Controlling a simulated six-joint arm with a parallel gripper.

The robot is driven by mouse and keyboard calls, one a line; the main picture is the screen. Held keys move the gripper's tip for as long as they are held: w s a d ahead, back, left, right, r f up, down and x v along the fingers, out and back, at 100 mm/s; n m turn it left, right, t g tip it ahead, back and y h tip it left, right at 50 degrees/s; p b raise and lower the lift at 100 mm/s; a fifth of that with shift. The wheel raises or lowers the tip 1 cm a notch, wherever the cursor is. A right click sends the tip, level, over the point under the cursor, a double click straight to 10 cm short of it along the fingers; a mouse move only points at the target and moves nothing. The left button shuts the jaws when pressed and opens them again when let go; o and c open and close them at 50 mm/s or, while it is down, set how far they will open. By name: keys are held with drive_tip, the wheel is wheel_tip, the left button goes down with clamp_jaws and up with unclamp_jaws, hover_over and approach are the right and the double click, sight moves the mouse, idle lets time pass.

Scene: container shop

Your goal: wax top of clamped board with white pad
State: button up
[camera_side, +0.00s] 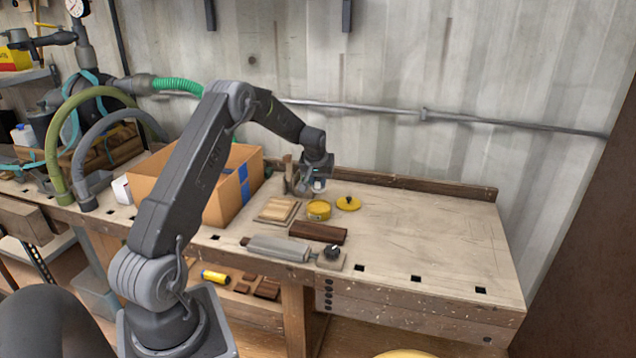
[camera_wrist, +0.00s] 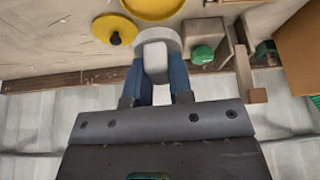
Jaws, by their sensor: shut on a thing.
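My gripper (camera_side: 318,184) is shut on the white pad (camera_wrist: 157,55) and holds it near the back of the bench, behind the tin. Whether the pad is clear of the bench top is hard to tell. The dark brown board (camera_side: 318,232) lies at the front of the bench, beside the grey clamp (camera_side: 278,248) with its black knob (camera_side: 333,252). The yellow wax tin (camera_side: 318,209) stands open between board and gripper, and its rim shows in the wrist view (camera_wrist: 155,8). Its yellow lid (camera_side: 348,203) with a black knob lies to the right.
A cardboard box (camera_side: 240,185) with blue tape stands left of the gripper. A wooden holder (camera_side: 290,172) and a green item (camera_wrist: 202,54) are close beside the pad. Light wood pieces (camera_side: 277,210) lie left of the tin. The bench's right half is clear.

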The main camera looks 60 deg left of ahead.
drive_tip(key=shift+f, duration=3)
drive_tip(key=shift+f, duration=0.55)
drive_tip(key=shift+r, duration=3.55)
